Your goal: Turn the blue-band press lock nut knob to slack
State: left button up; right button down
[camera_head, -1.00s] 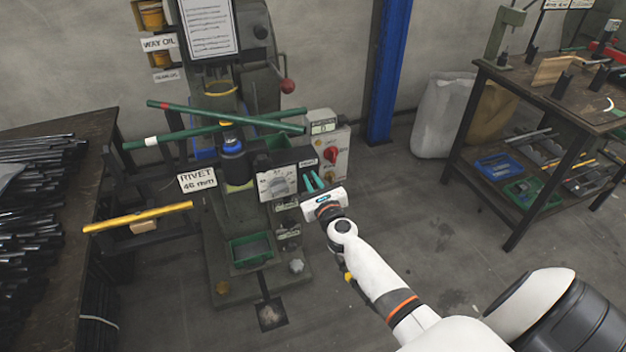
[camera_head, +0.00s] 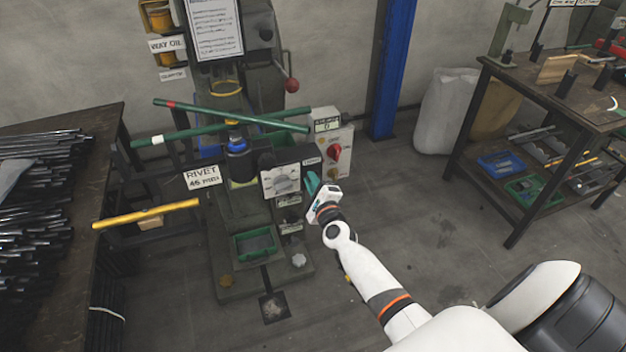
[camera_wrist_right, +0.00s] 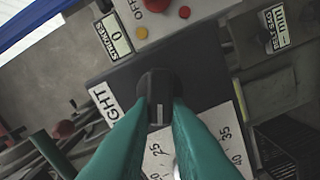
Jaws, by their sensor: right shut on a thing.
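The press with the blue band (camera_head: 237,147) stands at the left centre of the head view. Its lock nut knob (camera_wrist_right: 160,90) is black with a pale index line, on a dark panel in the wrist view. A partly hidden label (camera_wrist_right: 105,102) ending in "GHT" is beside it. My right gripper (camera_head: 312,185) is at the press's right side; in the wrist view its two teal fingers (camera_wrist_right: 160,112) are shut on the knob from both sides. In the head view the gripper hides the knob. My left gripper is not in view.
A scale plate (camera_head: 281,180) sits left of the gripper. A grey switch box (camera_head: 333,147) with a red knob is just above it. Green tubes (camera_head: 230,118) cross the press. A dark table of rods (camera_head: 90,135) is at left.

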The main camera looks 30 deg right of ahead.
jog(key=n, duration=0.4)
jog(key=shift+a+f+n+p, duration=0.1)
jog(key=shift+f+n+p, duration=0.25)
jog(key=shift+n, duration=0.05)
dwell(0.4)
jog(key=c, duration=1.4)
grip_release()
jog(key=v, duration=1.2)
